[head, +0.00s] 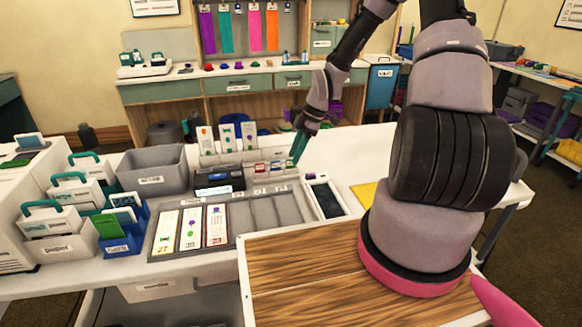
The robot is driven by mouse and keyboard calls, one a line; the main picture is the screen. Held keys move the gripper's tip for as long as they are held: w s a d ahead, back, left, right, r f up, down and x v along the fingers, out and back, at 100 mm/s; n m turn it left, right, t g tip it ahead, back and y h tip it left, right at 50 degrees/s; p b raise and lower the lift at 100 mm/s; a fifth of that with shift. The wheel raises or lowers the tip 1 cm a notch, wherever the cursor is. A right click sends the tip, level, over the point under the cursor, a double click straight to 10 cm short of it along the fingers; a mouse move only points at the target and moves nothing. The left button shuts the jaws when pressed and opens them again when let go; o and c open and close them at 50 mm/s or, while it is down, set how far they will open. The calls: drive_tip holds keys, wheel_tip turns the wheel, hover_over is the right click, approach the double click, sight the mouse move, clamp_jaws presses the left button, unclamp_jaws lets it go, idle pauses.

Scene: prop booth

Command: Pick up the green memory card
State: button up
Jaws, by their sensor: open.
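A small light-grey holder (262,178) on the white table carries several small cards with red and blue labels, such as a red one (260,167). I cannot pick out a green memory card for sure; the fingers cover part of the holder's right end. My gripper (295,160) points down with teal fingers at that right end. It is open, and nothing shows between its fingers. Whether the fingers touch a card is too small to tell.
Three printed cards (191,228) lie in a grey slotted tray (165,252) in front. A dark-screened device (326,198) lies right of it. A grey bin (150,172) and handled white boxes (50,220) stand left. The table behind and right of my gripper is clear.

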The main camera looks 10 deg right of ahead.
drive_tip(key=shift+x, duration=1.25)
clamp_jaws()
wheel_tip(320, 180, up, 10)
